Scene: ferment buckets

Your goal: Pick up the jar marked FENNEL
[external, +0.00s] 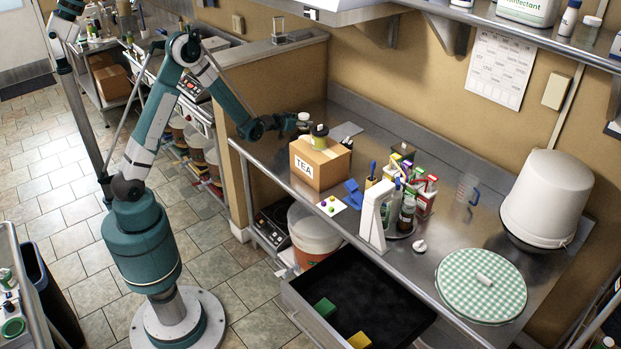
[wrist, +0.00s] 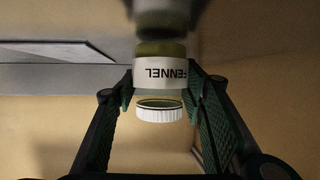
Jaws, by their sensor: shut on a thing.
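The jar marked FENNEL (wrist: 158,75) is between the fingers of my gripper (wrist: 168,105) in the wrist view. It has a white label, olive contents and a white ribbed lid, and its lettering appears upside down there. My gripper is shut on it, with a green pad on each side. In the external view my gripper (external: 292,122) is over the back counter, left of and close to the box marked TEA (external: 318,165). A small white-lidded jar (external: 303,117) shows at its tips. Whether its base touches anything is hidden.
A caddy of bottles and packets (external: 408,190), a white stand (external: 373,215) and a white bucket (external: 547,195) occupy the counter. An open black drawer (external: 350,290) sticks out in front.

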